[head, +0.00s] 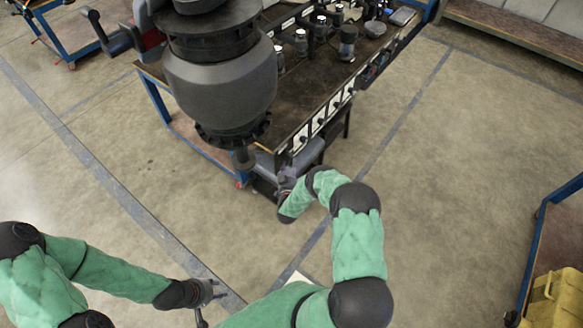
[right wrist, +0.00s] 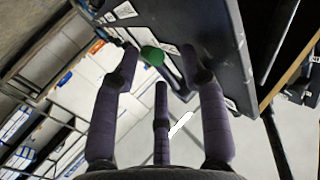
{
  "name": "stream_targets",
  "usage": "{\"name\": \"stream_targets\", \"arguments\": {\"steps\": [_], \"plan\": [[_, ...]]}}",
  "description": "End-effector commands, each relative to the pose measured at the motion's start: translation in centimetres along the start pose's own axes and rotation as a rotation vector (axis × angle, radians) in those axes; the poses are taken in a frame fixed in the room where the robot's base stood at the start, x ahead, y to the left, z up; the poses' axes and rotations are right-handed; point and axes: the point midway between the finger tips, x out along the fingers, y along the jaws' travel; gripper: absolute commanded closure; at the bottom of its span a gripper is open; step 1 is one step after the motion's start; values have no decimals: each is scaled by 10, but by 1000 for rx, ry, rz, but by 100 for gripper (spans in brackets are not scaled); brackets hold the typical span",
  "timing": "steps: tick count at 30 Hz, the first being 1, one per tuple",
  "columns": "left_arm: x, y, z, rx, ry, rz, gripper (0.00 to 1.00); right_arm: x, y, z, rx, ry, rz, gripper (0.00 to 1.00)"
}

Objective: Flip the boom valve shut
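My right gripper (head: 284,182) is at the near end of the dark workbench, beside the grey body's lower end. In the right wrist view its three dark fingers (right wrist: 160,70) are spread apart and nothing shows held. A round green piece (right wrist: 152,55) shows between the fingertips, against a dark grey panel (right wrist: 196,38). I cannot tell whether it belongs to the boom valve or whether a finger touches it. No valve lever can be made out in the head view. My left gripper (head: 206,296) is low at the bottom, away from the bench, with its fingers apart and empty.
A large dark grey rounded body (head: 220,90) hangs in front of the workbench (head: 310,85) and hides part of it. Several small devices stand on the bench. A yellow case (head: 555,300) is at the lower right. The floor between is clear.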

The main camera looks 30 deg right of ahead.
Motion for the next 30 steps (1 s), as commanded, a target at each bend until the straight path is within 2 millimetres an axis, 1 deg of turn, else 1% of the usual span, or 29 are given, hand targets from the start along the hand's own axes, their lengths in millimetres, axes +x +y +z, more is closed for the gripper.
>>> {"name": "stream_targets", "arguments": {"steps": [13, 17, 20, 30], "plan": [[0, 0, 0, 0, 0, 0, 60, -1, 2, 2, -1, -5, 4, 58], [0, 0, 0, 0, 0, 0, 60, -9, 2, 3, -1, -7, 4, 58], [0, 0, 0, 0, 0, 0, 60, -24, 1, 3, -1, -9, 3, 58], [0, 0, 0, 0, 0, 0, 60, -89, 0, 2, -1, -6, 1, 58]]}}
